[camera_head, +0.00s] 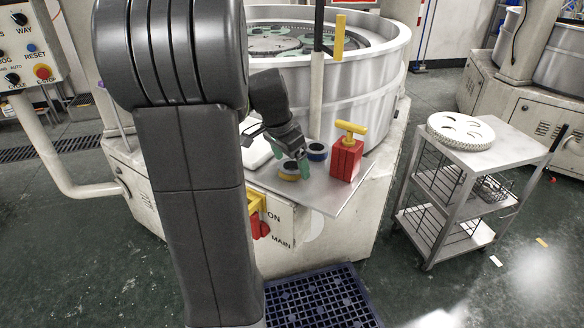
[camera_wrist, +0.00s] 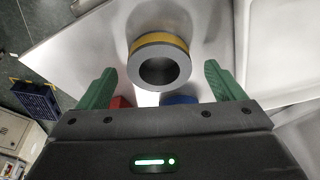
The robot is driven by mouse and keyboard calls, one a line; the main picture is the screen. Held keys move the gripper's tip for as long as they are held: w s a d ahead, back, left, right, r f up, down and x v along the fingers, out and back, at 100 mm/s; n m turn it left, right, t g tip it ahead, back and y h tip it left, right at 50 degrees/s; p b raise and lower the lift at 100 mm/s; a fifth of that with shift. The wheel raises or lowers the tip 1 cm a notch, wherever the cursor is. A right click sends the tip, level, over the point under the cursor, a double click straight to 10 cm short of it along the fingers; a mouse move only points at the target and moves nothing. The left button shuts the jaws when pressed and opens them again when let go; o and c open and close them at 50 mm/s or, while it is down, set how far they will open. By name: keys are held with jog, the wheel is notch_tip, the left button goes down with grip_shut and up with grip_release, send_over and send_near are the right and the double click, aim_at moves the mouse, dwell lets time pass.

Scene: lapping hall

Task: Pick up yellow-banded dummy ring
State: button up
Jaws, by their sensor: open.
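The yellow-banded dummy ring (camera_head: 289,177) sits on the grey metal shelf (camera_head: 334,194) at the machine's front. In the wrist view the ring (camera_wrist: 160,43) is grey with a yellow band and a dark round hole, and lies between and slightly beyond my green fingertips. My gripper (camera_head: 291,160) is open, close above the ring, with a finger to each side and visible gaps. It holds nothing. In the head view my gripper partly hides the ring.
A blue-banded ring (camera_head: 317,152) sits just behind and right of the yellow-banded one. A red block with a yellow T-handle (camera_head: 345,160) stands right of it. The machine's round metal tub (camera_head: 365,85) rises behind. A wire-sided cart (camera_head: 463,150) stands at the right.

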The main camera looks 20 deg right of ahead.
jog(key=shift+f, duration=0.3)
jog(key=c, duration=1.4)
